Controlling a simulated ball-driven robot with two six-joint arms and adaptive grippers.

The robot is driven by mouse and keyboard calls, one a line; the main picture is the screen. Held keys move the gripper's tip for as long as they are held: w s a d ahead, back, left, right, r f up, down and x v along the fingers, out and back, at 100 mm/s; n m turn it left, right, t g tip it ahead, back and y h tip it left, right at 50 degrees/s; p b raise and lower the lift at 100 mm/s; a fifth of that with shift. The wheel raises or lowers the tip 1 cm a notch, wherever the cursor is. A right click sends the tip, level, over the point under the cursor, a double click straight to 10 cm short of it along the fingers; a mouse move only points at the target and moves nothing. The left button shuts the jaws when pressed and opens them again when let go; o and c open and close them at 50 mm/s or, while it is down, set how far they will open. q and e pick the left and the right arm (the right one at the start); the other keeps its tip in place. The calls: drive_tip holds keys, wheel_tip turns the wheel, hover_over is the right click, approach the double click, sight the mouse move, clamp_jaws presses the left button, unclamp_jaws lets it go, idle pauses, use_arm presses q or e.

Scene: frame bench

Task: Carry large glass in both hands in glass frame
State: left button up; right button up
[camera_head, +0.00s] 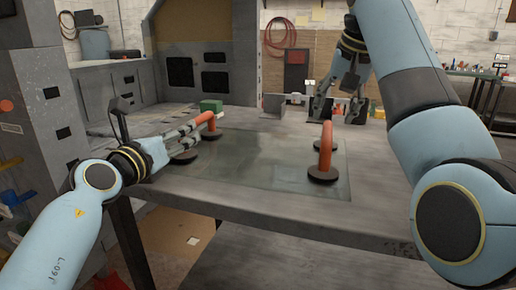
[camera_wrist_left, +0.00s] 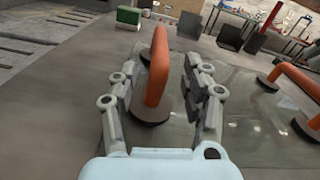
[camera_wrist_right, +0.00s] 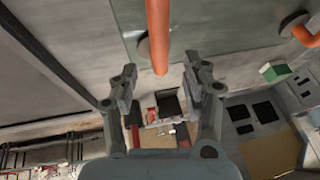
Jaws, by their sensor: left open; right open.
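The large glass (camera_head: 255,160) lies flat on the bench, a clear greenish pane with orange handles on dark round pads. My left gripper (camera_head: 195,128) is open at the left handle (camera_head: 206,121); in the left wrist view that handle (camera_wrist_left: 157,75) stands between the spread fingers (camera_wrist_left: 165,78). My right gripper (camera_head: 338,100) is open and points down, behind the right handle (camera_head: 326,148). In the right wrist view the right handle (camera_wrist_right: 158,38) reaches toward the gap between the open fingers (camera_wrist_right: 160,72). I cannot make out the glass frame with certainty.
A small green box (camera_head: 211,105) sits on the bench behind the left handle. Grey bracket-like pieces (camera_head: 274,105) stand at the back edge. A tall grey cabinet (camera_head: 205,70) rises behind left. The bench's front strip (camera_head: 270,205) is clear.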

sight(328, 125)
use_arm(q)
drive_tip(key=x, duration=0.6)
drive_tip(key=shift+w, duration=0.1)
use_arm(e)
drive_tip(key=x, duration=0.6)
drive_tip(key=shift+f, duration=0.2)
use_arm(q)
clamp_jaws()
use_arm(e)
clamp_jaws()
use_arm(q)
drive_tip(key=shift+w+r, duration=0.1)
drive_tip(key=shift+r, duration=0.15)
use_arm(e)
drive_tip(key=shift+w+r, duration=0.15)
drive_tip(key=shift+r, duration=0.15)
